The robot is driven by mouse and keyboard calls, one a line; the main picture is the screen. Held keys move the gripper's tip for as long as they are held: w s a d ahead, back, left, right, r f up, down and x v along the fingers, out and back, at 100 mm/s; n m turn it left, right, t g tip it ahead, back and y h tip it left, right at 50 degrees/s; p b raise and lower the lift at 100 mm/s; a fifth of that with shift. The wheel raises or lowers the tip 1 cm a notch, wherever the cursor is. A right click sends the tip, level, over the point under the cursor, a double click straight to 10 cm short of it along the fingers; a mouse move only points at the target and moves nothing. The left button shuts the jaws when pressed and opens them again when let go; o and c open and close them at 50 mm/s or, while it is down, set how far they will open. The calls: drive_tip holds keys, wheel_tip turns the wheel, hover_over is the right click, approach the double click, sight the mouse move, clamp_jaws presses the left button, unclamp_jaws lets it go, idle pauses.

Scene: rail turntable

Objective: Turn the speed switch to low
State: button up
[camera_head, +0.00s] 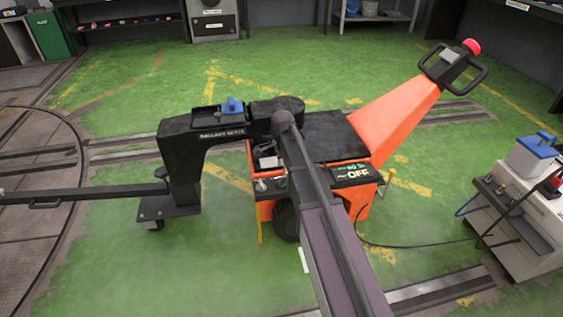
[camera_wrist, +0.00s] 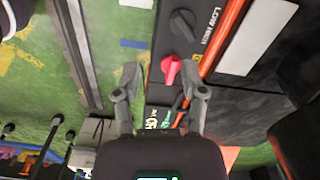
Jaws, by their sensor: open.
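The speed switch (camera_wrist: 183,25) is a dark rotary knob beside the words LOW and HIGH on a black panel (camera_wrist: 214,58) in the wrist view. I cannot tell which word it points to. A red knob (camera_wrist: 171,68) stands nearer my gripper on the same panel. The speed switch lies beyond the fingertips.
A black ballast arm (camera_head: 220,132) with a blue-handled part (camera_head: 231,105) stands left of the machine. A white cart (camera_head: 530,195) with cables stands at right. A tiller handle (camera_head: 452,68) with a red button rises at the back. Green floor behind is clear.

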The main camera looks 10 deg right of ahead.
drive_tip(key=s+f+n+b, duration=1.5)
drive_tip(key=s+f+b, duration=0.3)
drive_tip(key=s, duration=0.4)
drive_tip(key=shift+s+f+n, duration=0.3)
drive_tip(key=shift+f, duration=0.2)
drive_tip(key=shift+a, duration=0.1)
drive_tip(key=shift+r, duration=0.1)
wheel_tip(320, 180, up, 22)
drive_tip(key=m+p, duration=0.9)
drive_tip(key=p, duration=1.3)
hover_over(281, 179)
drive_tip(key=shift+s+f+n+b, duration=0.1)
drive_tip(key=shift+f+n+b, duration=0.15)
drive_tip(key=shift+n+b, duration=0.1)
wheel_tip(281, 179, down, 13)
drive_tip(key=b, duration=1.3)
drive_tip(key=shift+f, duration=0.2)
